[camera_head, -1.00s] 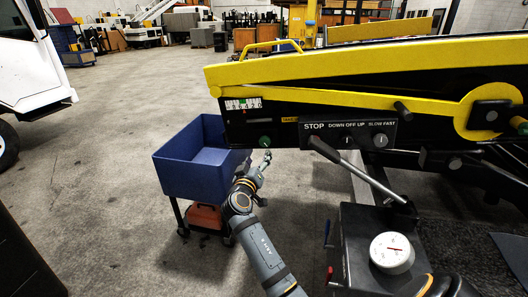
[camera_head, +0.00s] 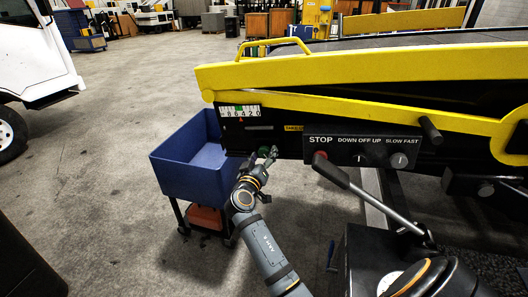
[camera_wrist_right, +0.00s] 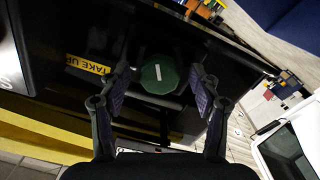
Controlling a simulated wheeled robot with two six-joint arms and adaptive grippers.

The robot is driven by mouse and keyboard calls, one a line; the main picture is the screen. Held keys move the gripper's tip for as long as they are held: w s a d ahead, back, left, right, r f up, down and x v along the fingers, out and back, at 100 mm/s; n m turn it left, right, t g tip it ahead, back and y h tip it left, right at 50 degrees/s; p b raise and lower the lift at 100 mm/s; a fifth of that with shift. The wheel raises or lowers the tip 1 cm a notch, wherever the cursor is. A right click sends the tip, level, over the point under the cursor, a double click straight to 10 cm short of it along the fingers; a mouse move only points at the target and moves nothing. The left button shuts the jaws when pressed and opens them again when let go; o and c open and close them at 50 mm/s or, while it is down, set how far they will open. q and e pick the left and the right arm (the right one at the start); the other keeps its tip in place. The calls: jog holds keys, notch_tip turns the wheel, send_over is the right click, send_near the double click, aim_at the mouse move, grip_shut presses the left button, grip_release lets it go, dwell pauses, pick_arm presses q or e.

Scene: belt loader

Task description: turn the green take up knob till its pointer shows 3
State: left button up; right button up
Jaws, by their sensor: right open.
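The green take up knob (camera_head: 265,151) sits at the lower left of the loader's black side panel. In the right wrist view the knob (camera_wrist_right: 158,74) has a white pointer line on its face, beside a yellow TAKE UP label (camera_wrist_right: 88,64). A number scale (camera_head: 239,112) with a green band and a small red pointer is above the knob; I cannot read its exact value. My right gripper (camera_head: 268,156) is open at the knob, and its fingers (camera_wrist_right: 160,86) stand on either side of it. Contact is not clear. My left gripper is not in view.
A red STOP button (camera_head: 320,155) and two selector switches are right of the knob. A grey lever (camera_head: 360,190) slants below them. A blue bin (camera_head: 185,180) on a cart stands left of my right arm.

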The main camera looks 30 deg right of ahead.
jog(key=shift+a, duration=0.1)
jog(key=shift+c, duration=0.7)
jog(key=c, duration=1)
jog(key=shift+n, duration=0.3)
